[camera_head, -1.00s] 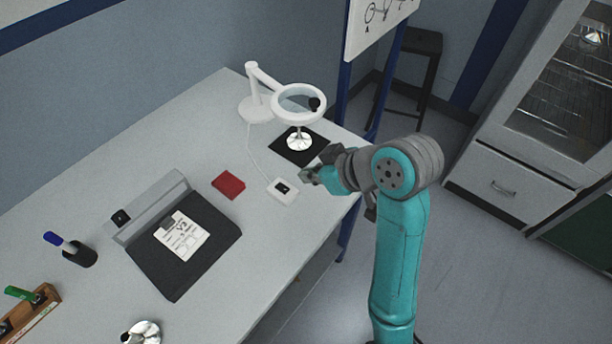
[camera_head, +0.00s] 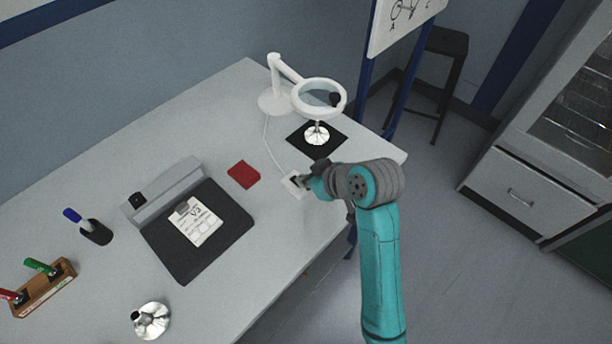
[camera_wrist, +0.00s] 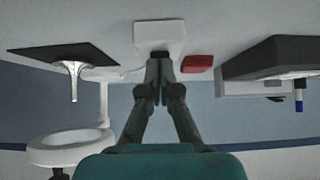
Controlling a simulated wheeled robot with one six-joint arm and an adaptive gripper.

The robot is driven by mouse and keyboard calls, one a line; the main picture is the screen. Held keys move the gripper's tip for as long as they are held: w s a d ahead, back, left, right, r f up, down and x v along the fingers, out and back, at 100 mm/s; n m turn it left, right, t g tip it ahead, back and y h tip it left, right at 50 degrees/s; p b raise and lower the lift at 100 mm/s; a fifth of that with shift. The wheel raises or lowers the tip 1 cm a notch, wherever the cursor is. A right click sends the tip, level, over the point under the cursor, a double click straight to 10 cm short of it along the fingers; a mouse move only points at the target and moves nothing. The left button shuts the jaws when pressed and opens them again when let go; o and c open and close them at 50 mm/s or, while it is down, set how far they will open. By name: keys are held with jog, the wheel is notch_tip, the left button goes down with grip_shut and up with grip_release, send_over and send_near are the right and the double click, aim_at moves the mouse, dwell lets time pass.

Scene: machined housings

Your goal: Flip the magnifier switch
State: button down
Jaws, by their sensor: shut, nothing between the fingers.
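The magnifier (camera_head: 318,97) is a white ring lens on a white jointed arm at the table's back corner. Its cord runs to a small white switch box (camera_head: 291,185) on the table. The switch box also shows at the top middle of the wrist view (camera_wrist: 160,34). My gripper (camera_head: 303,183) is at the switch box, with its fingertips over or against it; touching cannot be told. In the wrist view my gripper (camera_wrist: 159,66) is shut and empty, its tips at the box's dark rocker. The gripper partly hides the box, and the rocker's position cannot be read.
A black mat (camera_head: 336,138) with a shiny metal part (camera_head: 317,134) lies beneath the lens. A red block (camera_head: 243,175) is left of the switch box. A dark sloped stand (camera_head: 215,240) with a paper sheet is further left. A pen rack (camera_head: 45,290) is at lower left.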

jog(key=shift+f, duration=0.1)
jog(key=shift+d+f, duration=0.1)
jog(key=shift+f, duration=0.1)
jog(key=shift+y, duration=0.3)
jog(key=shift+r, duration=0.1)
jog(key=shift+r, duration=0.8)
